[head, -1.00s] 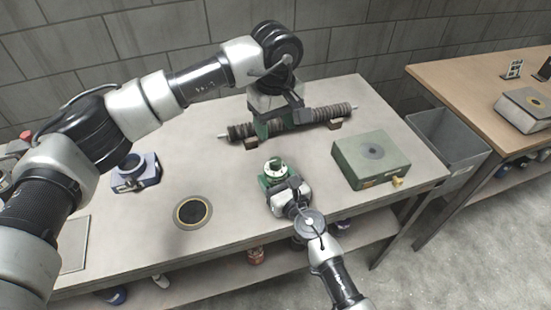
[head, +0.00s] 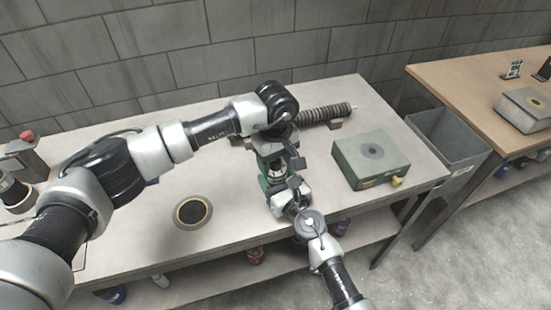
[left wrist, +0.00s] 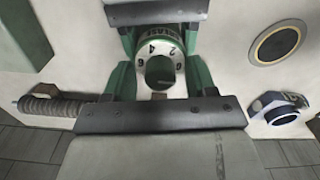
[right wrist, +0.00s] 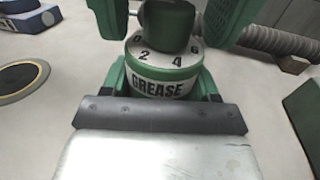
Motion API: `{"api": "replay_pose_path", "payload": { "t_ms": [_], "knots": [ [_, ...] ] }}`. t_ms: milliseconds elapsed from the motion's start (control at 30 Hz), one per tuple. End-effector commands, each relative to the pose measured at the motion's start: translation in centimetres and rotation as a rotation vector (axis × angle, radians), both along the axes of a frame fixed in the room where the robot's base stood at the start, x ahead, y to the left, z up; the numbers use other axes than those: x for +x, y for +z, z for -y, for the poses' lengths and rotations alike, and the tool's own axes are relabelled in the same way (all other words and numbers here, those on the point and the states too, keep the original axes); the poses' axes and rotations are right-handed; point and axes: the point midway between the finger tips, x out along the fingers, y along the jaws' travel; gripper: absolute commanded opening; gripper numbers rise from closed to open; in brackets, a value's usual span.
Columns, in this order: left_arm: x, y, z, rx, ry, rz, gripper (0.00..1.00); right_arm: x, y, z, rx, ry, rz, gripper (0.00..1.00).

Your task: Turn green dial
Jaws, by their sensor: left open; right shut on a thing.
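The green dial is a dark green knob (right wrist: 167,28) on top of a white numbered canister marked GREASE (right wrist: 160,82). The knob also shows from above in the left wrist view (left wrist: 160,70), inside the white number ring. My right gripper (head: 274,188) is shut on the canister's lower body, from the front edge of the table. My left gripper (head: 271,168) is over the canister, open, with its green fingers on either side of the knob and gaps visible. In the head view the grippers partly hide the canister.
A ribbed mesh tube (head: 325,114) lies behind on brown supports. A green box (head: 371,158) with a brass knob stands to the right. A round black disc with a yellow ring (head: 192,212) is front left. A blue clamp-like part (left wrist: 279,106) shows in the left wrist view.

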Motion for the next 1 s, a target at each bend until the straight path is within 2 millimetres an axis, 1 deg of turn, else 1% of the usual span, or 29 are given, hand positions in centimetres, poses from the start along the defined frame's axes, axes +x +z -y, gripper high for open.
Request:
{"api": "replay_pose_path", "payload": {
  "t_ms": [33,67,333,667,867,1000],
  "knots": [
    [0.0,0.0,0.0,0.0,0.0,0.0,0.54,-0.01,-0.03,0.0,0.0,0.0,-0.001,0.32],
    [0.0,0.0,0.0,0.0,0.0,0.0,0.49,-0.01,-0.03,0.0,0.0,0.0,-0.001,0.32],
    [0.01,0.02,-0.01,0.0,0.001,0.0,0.08,-0.01,-0.03,0.0,0.0,0.0,-0.001,0.32],
    [0.03,0.05,-0.03,0.001,0.047,0.001,0.07,-0.01,-0.04,0.0,0.0,0.0,-0.001,0.32],
    [0.05,0.04,-0.04,0.001,0.162,0.001,0.07,-0.01,-0.04,0.0,0.0,0.0,-0.001,0.32],
    [0.06,0.07,-0.05,0.001,0.281,0.002,0.07,-0.01,-0.04,0.0,0.0,0.0,-0.001,0.32]
  ]
}}
